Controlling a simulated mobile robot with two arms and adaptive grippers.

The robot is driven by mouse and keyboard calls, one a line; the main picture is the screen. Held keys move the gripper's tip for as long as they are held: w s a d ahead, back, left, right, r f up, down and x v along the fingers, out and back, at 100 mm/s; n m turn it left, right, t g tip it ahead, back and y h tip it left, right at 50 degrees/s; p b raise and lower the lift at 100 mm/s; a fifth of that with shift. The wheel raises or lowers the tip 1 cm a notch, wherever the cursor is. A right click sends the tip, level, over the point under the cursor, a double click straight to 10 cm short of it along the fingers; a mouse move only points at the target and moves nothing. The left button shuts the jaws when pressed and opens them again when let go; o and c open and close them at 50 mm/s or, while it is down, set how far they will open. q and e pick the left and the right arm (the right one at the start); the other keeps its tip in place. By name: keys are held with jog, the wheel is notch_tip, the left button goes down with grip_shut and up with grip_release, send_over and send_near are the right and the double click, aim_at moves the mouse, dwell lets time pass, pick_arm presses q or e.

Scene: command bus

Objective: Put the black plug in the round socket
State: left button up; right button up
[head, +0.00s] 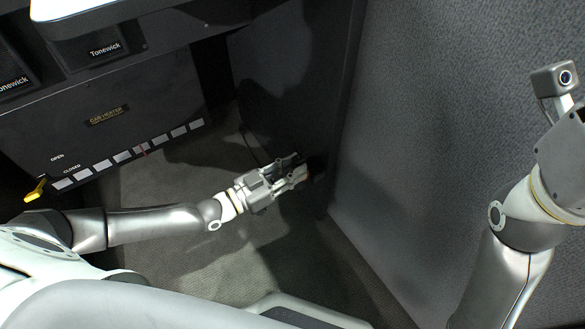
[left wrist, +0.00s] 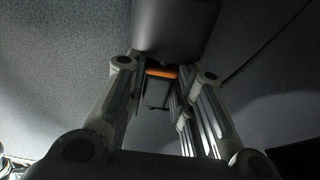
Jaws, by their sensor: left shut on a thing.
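My left gripper (head: 303,172) reaches low toward the dark panel's edge at the foot of the grey wall. In the left wrist view its fingers (left wrist: 160,85) are shut on the black plug (left wrist: 157,95), which has an orange band (left wrist: 162,72) at its far end. Just beyond the band is a dark grey block (left wrist: 175,30), which may be the round socket's housing. I cannot see a round opening, nor whether the plug touches the block or is in it. In the head view the plug is mostly hidden by the fingers. My right gripper is out of view.
A dark panel (head: 280,75) stands behind my left gripper, and a grey textured wall (head: 450,120) rises to its right. A cab heater panel (head: 120,125) with a yellow lever (head: 36,190) is at left. A thin cable (head: 250,145) hangs near the gripper. Carpeted floor (head: 200,250) lies below.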

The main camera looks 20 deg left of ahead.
pick_arm(q)
jog(key=o, duration=1.1)
jog(key=shift+f, duration=0.2)
jog(key=shift+c, duration=0.2)
jog(key=shift+a, duration=0.1)
jog(key=shift+s+f, duration=0.1)
jog(key=shift+s+a, duration=0.2)
jog(key=shift+a, duration=0.05)
jog(key=v, duration=1.1)
jog(key=shift+s+d+r, duration=0.15)
jog(key=shift+s+r, duration=0.05)
jog(key=shift+r, duration=0.1)
jog(key=shift+r, duration=0.1)
